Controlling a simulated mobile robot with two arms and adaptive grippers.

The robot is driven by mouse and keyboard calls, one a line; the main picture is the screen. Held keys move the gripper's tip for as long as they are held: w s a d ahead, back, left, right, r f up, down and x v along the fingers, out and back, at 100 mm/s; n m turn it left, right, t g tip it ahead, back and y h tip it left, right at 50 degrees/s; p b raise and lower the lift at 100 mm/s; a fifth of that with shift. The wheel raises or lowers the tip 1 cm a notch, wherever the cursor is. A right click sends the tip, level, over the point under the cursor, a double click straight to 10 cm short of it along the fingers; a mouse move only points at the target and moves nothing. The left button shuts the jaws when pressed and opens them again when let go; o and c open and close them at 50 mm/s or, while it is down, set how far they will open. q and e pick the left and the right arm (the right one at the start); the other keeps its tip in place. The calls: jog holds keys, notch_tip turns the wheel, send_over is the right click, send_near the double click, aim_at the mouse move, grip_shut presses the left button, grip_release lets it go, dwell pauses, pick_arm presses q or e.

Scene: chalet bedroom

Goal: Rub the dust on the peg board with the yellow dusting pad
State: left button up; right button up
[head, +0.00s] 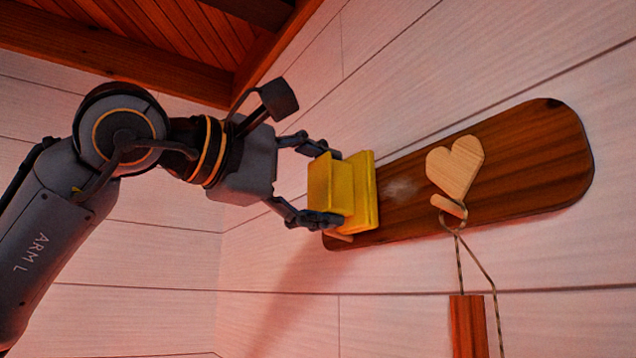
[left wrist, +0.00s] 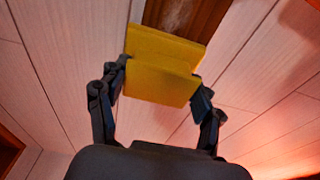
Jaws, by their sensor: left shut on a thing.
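The yellow dusting pad (head: 362,190) is a block with a grip part, held by my left gripper (head: 318,184). My left gripper is shut on the grip part, and the pad's flat side faces the peg board (head: 530,165). The pad is at the board's left end and covers part of it; whether it touches the wood I cannot tell. A pale dust patch (head: 402,189) shows on the board just right of the pad. In the left wrist view the pad (left wrist: 162,68) sits between the fingers, with the dust (left wrist: 177,14) beyond it. My right gripper is not in view.
A light wooden heart (head: 456,167) is on the board right of the dust. Below it a peg (head: 449,206) holds a cord loop (head: 459,250) with a reddish wooden piece (head: 468,325) hanging. Another peg (head: 338,236) shows under the pad. The plank wall is otherwise bare.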

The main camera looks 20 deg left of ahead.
aim_at(354, 180)
pick_arm(q)
jog(key=shift+x, duration=1)
dwell(0.4)
jog(key=shift+s+d, duration=0.15)
jog(key=shift+d, duration=0.05)
jog(key=shift+s+d, duration=1.15)
jog(key=shift+d, duration=0.2)
jog(key=shift+s+d, duration=1.25)
jog(key=shift+d, duration=0.55)
jog(key=shift+w+a+p, duration=0.1)
jog(key=shift+w+a, duration=0.75)
jog(key=shift+a, duration=0.25)
jog(key=shift+w+a+p, duration=0.15)
jog(key=shift+w+a, duration=0.7)
jog(key=shift+a, duration=0.25)
jog(key=shift+w+a+p, duration=0.1)
jog(key=shift+w+a, duration=0.8)
jog(key=shift+a, duration=0.25)
jog(key=shift+s, duration=0.2)
jog(key=shift+s+a, duration=0.35)
jog(key=shift+s, duration=0.15)
jog(key=shift+a+b+v, duration=0.25)
jog(key=shift+b+v, duration=0.1)
jog(key=shift+v, duration=1.85)
